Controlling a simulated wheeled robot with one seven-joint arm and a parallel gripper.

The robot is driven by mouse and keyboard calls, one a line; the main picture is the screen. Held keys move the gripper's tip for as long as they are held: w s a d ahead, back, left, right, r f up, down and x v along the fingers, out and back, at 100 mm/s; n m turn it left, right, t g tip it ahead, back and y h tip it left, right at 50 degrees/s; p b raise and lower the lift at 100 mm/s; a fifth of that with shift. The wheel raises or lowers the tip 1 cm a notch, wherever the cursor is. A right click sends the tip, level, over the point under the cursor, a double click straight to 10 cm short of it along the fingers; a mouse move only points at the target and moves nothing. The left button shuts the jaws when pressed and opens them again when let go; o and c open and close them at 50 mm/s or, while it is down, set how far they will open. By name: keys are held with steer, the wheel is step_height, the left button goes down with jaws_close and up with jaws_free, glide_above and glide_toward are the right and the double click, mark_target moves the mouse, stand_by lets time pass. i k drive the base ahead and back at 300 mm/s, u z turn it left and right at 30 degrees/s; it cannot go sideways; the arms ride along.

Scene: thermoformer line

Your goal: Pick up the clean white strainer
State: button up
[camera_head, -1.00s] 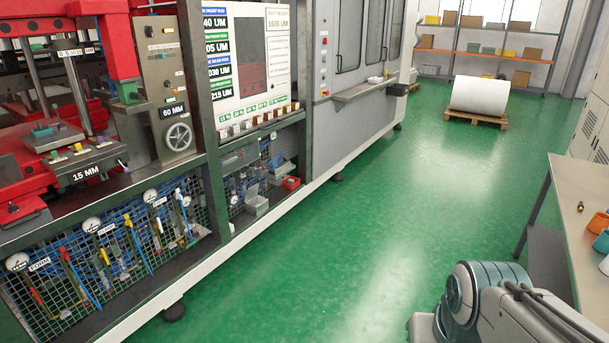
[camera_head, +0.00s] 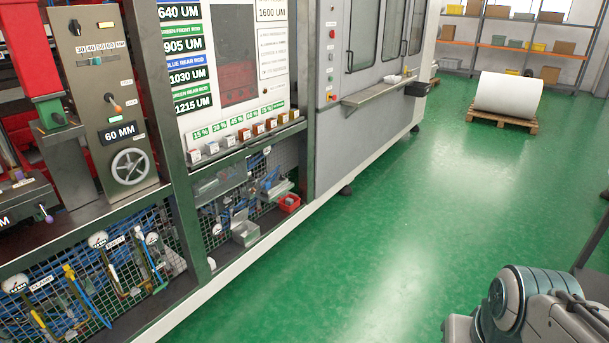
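I cannot make out a clean white strainer in the head view. My gripper is out of view; only part of my own arm shows at the bottom right.
A red bin (camera_head: 289,202) and a grey bin (camera_head: 245,233) stand in the machine's lower bay. A small shelf (camera_head: 378,92) juts from the machine. A white roll (camera_head: 508,94) lies on a pallet (camera_head: 502,120) at the back. The green floor (camera_head: 400,230) between is clear.

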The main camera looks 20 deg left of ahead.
mark_target(212, 264)
steer(key=u, duration=0.1)
steer(key=i, duration=1.75)
steer(key=u, duration=0.8)
steer(key=i, duration=1.05)
steer(key=u, duration=1.8)
steer(key=i, duration=0.75)
steer(key=u, duration=0.65)
